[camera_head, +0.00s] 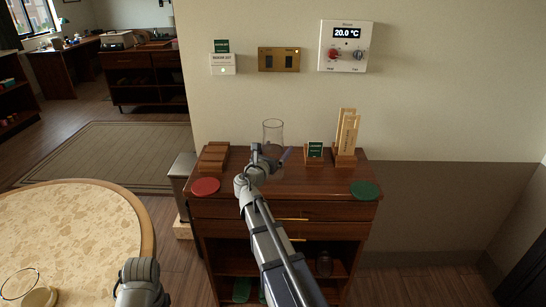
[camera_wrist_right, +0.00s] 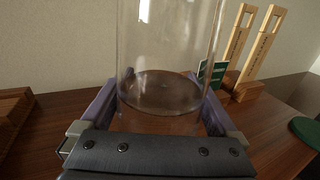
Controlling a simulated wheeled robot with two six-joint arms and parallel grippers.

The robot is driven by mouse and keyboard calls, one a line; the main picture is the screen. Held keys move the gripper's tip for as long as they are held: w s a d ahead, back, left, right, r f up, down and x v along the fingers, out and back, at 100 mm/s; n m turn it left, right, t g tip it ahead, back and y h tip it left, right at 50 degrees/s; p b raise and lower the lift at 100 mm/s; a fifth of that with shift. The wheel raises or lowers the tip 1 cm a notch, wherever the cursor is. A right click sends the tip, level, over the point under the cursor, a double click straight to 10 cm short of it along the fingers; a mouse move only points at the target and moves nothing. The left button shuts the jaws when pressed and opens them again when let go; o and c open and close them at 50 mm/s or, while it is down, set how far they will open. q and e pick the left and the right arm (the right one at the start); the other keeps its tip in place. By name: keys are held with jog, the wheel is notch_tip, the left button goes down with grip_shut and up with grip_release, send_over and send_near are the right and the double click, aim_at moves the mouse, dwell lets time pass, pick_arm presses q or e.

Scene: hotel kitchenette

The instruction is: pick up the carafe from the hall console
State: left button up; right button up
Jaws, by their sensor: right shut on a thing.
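The carafe (camera_head: 273,131) is a clear glass vessel, upright at the back of the wooden hall console (camera_head: 308,182). My right gripper (camera_head: 268,160) reaches over the console to it. In the right wrist view, the carafe (camera_wrist_right: 168,50) stands between the two purple-grey fingers of my right gripper (camera_wrist_right: 160,112), which is shut on it. Its lower part is partly hidden behind the gripper, and I cannot tell whether its base touches the console top. A grey part of my left arm shows at the bottom left of the head view; its gripper is out of sight.
On the console are a wooden block (camera_head: 213,156), a red disc (camera_head: 205,187), a green disc (camera_head: 364,190), a small green sign (camera_head: 315,151) and upright wooden tags (camera_head: 347,135) in a holder. The wall is close behind. A round table (camera_head: 75,225) stands at left.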

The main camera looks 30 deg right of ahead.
aim_at(277, 123)
grip_shut()
jog(key=shift+r+p, duration=0.3)
notch_tip(277, 123, up, 9)
jog(key=p, duration=0.9)
jog(key=shift+r, duration=0.2)
